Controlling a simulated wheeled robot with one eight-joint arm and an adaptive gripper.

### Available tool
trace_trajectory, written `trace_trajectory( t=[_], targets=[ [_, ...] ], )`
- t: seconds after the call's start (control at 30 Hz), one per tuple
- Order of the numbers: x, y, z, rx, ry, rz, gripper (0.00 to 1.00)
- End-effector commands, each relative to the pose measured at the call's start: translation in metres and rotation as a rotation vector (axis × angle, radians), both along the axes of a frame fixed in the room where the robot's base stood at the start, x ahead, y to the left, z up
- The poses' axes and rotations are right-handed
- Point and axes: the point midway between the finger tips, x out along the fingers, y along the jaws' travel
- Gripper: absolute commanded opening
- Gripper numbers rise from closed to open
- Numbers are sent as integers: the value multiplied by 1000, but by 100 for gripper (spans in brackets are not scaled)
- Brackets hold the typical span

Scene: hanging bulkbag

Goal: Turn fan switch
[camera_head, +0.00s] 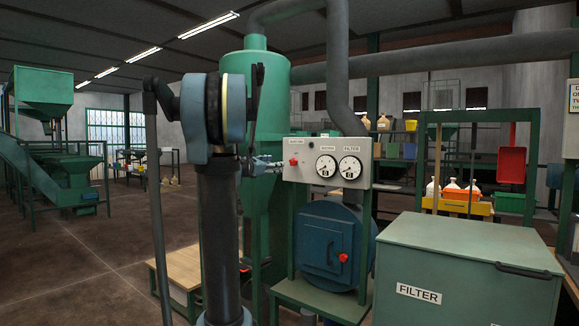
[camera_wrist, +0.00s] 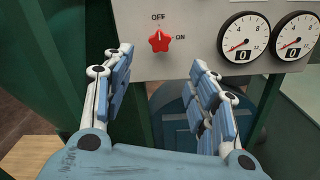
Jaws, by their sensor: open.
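The fan switch is a red star-shaped knob (camera_wrist: 160,40) on a light grey control panel (camera_wrist: 195,60), with OFF printed above it and ON to its right. Its white mark appears to point up at OFF. It also shows in the head view as a small red knob (camera_head: 293,161) at the panel's left side. My gripper (camera_wrist: 161,62) is open and empty, its two blue fingers spread to the left and right below the knob. In the head view, my gripper (camera_head: 268,165) is just left of the panel. I see no contact with the knob.
Two round gauges (camera_wrist: 243,35) (camera_wrist: 296,34) sit right of the knob, both showing 0. Below the panel is a blue round housing (camera_head: 330,245) with a red knob. A green FILTER box (camera_head: 470,260) stands to the right. A green tank (camera_head: 262,100) rises behind my arm.

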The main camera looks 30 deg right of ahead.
Motion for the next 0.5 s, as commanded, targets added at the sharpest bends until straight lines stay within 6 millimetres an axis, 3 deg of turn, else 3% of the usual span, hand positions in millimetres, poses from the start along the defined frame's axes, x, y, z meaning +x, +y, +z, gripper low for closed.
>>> trace_trajectory(
  t=[0.5],
  targets=[
    [35,-86,0,1,-2,-2,53]
  ],
)
